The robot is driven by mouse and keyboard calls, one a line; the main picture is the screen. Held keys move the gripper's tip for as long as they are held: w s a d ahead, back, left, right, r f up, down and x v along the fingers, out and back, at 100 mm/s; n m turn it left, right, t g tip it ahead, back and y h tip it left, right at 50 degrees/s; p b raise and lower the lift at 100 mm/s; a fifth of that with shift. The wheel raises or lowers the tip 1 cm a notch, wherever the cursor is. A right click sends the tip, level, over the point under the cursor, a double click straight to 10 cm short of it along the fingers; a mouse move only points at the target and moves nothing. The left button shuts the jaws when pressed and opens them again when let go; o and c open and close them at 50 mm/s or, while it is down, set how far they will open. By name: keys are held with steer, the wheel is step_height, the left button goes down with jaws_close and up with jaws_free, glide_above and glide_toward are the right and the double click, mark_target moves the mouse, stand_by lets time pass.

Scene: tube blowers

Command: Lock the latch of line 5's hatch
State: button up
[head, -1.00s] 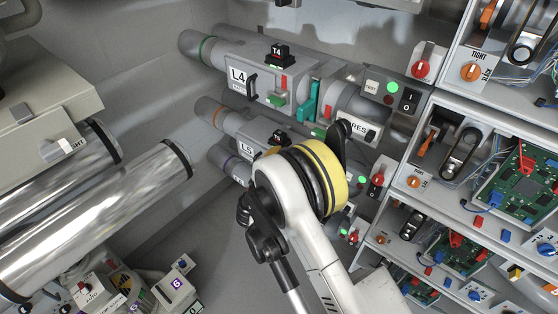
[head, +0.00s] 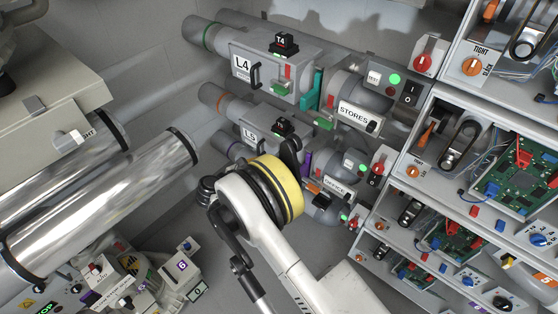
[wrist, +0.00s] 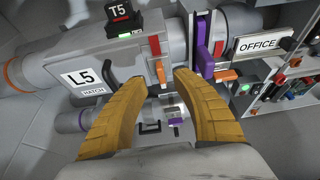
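Line 5's hatch box, a grey housing marked L5 HATCH (wrist: 82,78), fills the left middle of the wrist view; in the head view its L5 label (head: 250,136) shows left of my arm. A red tab (wrist: 155,46) stands on its right end, with a second red-orange piece (wrist: 160,71) just below it; which is the latch's moving part I cannot tell. My gripper (wrist: 162,79) is open, its two yellow fingers apart and pointing at that end of the box. The lower red-orange piece shows between the fingertips; contact is unclear. In the head view my gripper is hidden behind my arm.
A T5 block (wrist: 121,12) sits on top of the box. A purple plate (wrist: 205,58) with an orange piece (wrist: 225,76) stands close right of the fingers. An OFFICE sign (wrist: 257,43) is further right. A black handle (wrist: 150,128) shows lower between the fingers.

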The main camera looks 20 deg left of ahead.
steer(key=b+x, duration=0.2)
steer(key=x, duration=0.5)
steer(key=shift+w+f, duration=0.1)
steer(key=shift+w, duration=0.1)
jaws_close()
